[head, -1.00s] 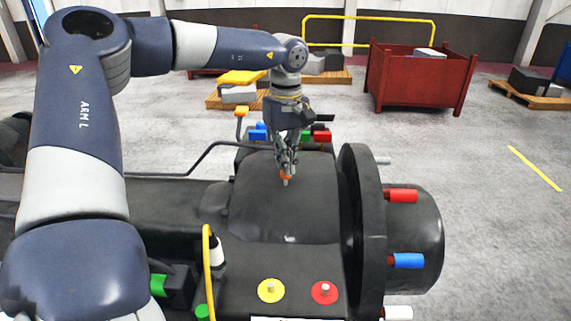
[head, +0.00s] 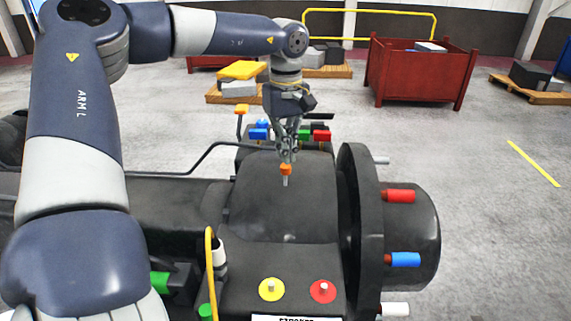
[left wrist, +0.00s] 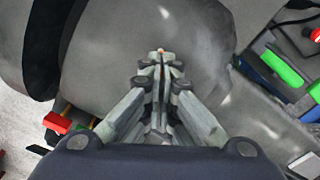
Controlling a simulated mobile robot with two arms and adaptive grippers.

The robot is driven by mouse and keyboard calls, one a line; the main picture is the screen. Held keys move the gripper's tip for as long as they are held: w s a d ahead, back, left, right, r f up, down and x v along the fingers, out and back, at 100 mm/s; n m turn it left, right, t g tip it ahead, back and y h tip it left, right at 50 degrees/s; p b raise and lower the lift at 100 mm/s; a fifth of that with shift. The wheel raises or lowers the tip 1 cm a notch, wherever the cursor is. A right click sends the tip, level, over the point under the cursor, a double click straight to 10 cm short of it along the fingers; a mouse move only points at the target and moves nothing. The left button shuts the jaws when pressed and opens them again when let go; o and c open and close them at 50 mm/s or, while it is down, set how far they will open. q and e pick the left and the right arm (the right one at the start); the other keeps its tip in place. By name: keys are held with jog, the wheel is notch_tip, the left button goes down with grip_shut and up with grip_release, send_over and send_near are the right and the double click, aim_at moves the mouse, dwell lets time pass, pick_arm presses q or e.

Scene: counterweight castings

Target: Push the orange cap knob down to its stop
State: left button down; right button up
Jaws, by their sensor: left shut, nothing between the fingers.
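The fingers hide most of the cap there. My right gripper is not in view.
Red (head: 322,135) and blue (head: 260,130) parts stand behind the gripper, and an orange block (head: 242,108) tops a post at left. A black flange (head: 362,240) rises to the right. Yellow (head: 271,289) and red (head: 323,291) discs lie in front.

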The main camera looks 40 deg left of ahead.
pick_arm(q)
notch_tip(320, 180, up, 5)
jog(key=p, duration=0.3)
jog(key=shift+f, duration=0.1)
dwell(0.3)
